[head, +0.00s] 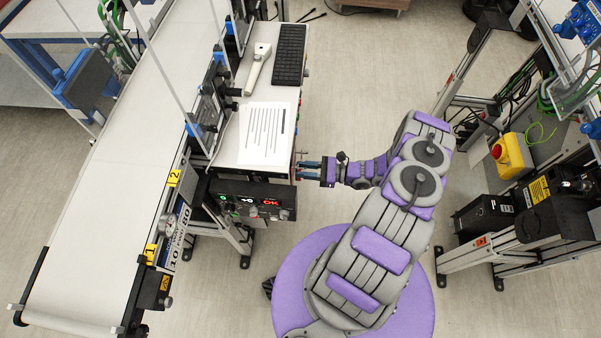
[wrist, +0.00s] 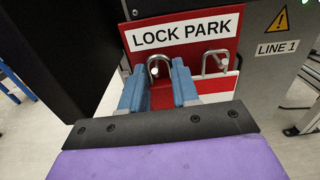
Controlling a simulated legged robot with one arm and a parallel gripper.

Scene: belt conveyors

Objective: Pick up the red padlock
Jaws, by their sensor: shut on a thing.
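The red padlock (wrist: 161,97) is in the wrist view, between the two blue fingers of my gripper (wrist: 158,76). Its metal shackle (wrist: 157,62) rises above the fingertips, in front of the red LOCK PARK board (wrist: 187,32). The fingers are shut on the padlock's red body and hide its sides. I cannot tell whether the shackle still hangs on a peg. In the head view my gripper (head: 309,169) reaches left to the side of the workbench; the padlock is not clear there.
A second metal loop (wrist: 215,63) is on the board just right of the padlock. A grey panel marked LINE 1 (wrist: 277,48) stands at the right. The workbench (head: 228,150) holds a paper, scanner and keyboard.

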